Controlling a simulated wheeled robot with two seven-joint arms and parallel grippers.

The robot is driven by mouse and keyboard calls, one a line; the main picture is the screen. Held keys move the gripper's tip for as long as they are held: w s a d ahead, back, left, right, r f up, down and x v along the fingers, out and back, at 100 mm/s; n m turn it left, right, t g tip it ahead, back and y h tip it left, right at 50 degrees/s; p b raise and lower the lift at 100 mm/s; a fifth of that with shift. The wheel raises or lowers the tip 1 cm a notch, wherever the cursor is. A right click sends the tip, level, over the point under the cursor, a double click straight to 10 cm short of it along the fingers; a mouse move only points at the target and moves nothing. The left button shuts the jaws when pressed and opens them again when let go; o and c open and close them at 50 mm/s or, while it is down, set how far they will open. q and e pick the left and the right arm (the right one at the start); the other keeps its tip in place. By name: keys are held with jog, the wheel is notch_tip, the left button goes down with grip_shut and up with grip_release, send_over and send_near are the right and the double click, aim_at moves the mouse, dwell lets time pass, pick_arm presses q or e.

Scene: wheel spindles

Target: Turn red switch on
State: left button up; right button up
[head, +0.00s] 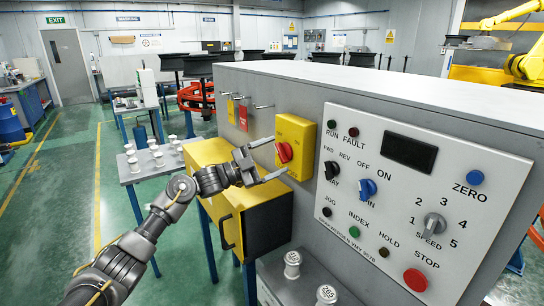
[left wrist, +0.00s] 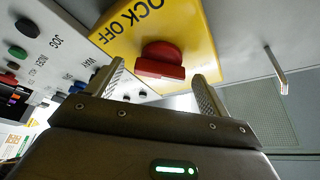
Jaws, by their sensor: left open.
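The red switch (head: 284,152) is a knob on a yellow plate (head: 298,132) at the left of the grey cabinet's front. In the left wrist view the red switch (left wrist: 160,60) shows ahead, on the yellow plate (left wrist: 125,38) with the letters "OCK OFF" upside down. My left gripper (head: 275,157) is open and empty, close to the switch. Its two fingers (left wrist: 158,80) stand on either side of the switch in the wrist view. I cannot tell whether they touch it. My right gripper is not in view.
A white control panel (head: 385,260) with knobs and buttons, among them a blue switch (head: 367,189), is right of the yellow plate. A yellow box (head: 215,155) stands below and left. Pegs with red and yellow tags (head: 243,118) stick out nearby.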

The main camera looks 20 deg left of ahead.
pick_arm(q)
jog(key=c, duration=1)
